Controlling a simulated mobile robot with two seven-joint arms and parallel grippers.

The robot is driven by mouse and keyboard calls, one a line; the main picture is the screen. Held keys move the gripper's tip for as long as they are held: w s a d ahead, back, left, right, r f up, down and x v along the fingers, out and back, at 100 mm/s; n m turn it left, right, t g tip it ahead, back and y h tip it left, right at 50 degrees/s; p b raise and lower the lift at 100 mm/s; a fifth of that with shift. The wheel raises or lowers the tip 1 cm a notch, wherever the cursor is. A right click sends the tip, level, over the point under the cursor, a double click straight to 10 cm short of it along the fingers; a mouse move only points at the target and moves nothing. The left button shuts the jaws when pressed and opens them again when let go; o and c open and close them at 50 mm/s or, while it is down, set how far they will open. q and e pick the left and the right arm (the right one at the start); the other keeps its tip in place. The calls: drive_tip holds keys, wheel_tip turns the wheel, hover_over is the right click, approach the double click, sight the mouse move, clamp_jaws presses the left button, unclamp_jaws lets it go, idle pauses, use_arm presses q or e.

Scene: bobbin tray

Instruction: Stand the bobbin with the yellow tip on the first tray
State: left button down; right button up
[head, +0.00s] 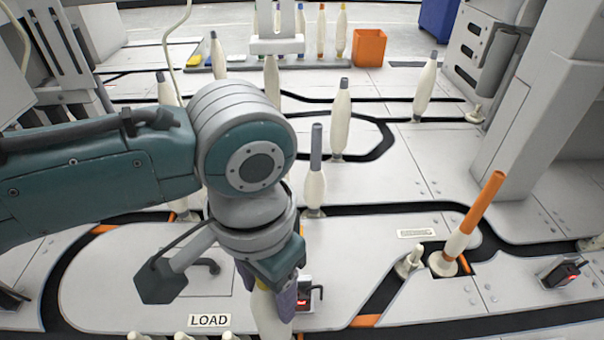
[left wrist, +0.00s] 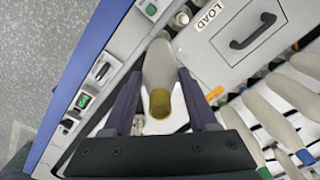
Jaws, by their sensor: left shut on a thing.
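My left gripper (head: 284,298) is low at the front centre of the head view, near the LOAD label. It is shut on a cream bobbin (head: 268,317). In the left wrist view the bobbin (left wrist: 158,65) lies between the two fingers of the left gripper (left wrist: 159,76), with its yellow tip (left wrist: 160,103) towards the palm. Its upper part is hidden by the gripper in the head view. Narrow trays with bobbins (head: 310,61) stand in a row at the back; I cannot tell which is the first. My right gripper is not in view.
An orange-tipped bobbin (head: 468,225) stands at the right. Several grey-tipped bobbins (head: 315,180) stand along the dark track in the middle. An orange bin (head: 369,47) is at the back. A white post (head: 545,100) rises at the right.

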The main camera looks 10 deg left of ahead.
use_arm(q)
drive_tip(key=shift+f+b, duration=0.3)
drive_tip(key=shift+f, duration=0.25)
drive_tip(key=shift+c, duration=2.3)
unclamp_jaws()
drive_tip(key=shift+r, duration=0.1)
wheel_tip(320, 180, up, 11)
drive_tip(key=p, duration=1.3)
